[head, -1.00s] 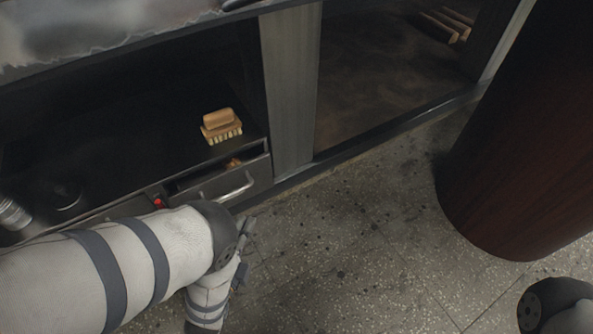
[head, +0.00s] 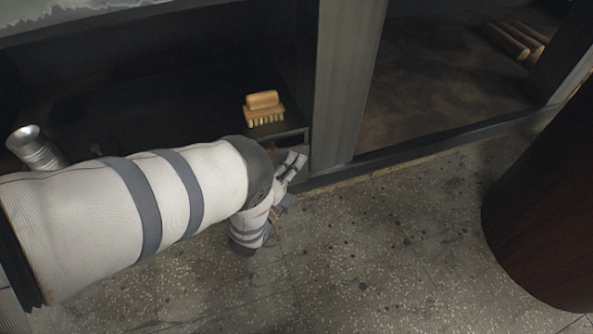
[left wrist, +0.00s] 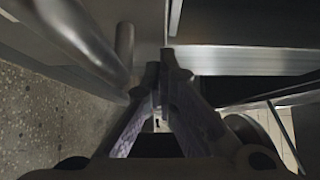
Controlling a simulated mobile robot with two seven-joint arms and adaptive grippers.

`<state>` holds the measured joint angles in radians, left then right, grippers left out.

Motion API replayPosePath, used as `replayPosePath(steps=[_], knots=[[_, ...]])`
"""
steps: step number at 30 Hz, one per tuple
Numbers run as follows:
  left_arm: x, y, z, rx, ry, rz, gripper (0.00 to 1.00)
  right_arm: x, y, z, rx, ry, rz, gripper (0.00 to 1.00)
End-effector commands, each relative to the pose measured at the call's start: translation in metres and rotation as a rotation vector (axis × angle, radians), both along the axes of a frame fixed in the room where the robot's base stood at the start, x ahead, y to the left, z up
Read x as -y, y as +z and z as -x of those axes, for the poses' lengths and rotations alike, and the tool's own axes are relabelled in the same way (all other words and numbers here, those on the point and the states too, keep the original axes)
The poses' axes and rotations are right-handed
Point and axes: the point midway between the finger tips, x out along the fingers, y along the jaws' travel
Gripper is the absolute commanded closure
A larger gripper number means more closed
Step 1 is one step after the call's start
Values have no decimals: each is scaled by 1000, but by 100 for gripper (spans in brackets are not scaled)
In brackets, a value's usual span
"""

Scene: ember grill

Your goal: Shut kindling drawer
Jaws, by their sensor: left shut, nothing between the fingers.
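The kindling drawer (head: 291,140) is low in the dark cabinet, left of the grey upright post. It stands partly open, with a narrow dark gap behind its front's top edge. My left arm and gripper hide most of its front and the handle in the head view. My left gripper (head: 293,164) is shut and empty, close in front of the drawer front; I cannot tell whether it touches. In the left wrist view the closed fingertips (left wrist: 163,72) are beside a rounded metal bar (left wrist: 124,50), which looks like the handle. My right gripper is out of view.
A wooden brush (head: 264,108) sits on the shelf above the drawer. A metal cup (head: 36,148) stands at the left. Split logs (head: 515,40) lie in the right bay. A dark red column (head: 545,210) stands at the right. The speckled floor (head: 390,240) between is clear.

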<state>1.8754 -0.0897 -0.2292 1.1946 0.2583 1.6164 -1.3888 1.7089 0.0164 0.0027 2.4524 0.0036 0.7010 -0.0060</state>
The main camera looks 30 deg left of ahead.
Motion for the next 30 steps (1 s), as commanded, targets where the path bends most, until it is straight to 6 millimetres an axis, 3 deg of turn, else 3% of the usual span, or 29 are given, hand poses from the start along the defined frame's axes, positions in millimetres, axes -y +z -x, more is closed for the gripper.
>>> replayPosePath(steps=[10, 17, 30], knots=[[-2, 0, -2, 0, 0, 0, 100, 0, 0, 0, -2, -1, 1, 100], [-21, -1, -18, 0, 1, 0, 100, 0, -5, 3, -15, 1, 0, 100], [-21, 0, -17, 0, 0, 1, 100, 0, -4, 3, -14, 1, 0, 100]])
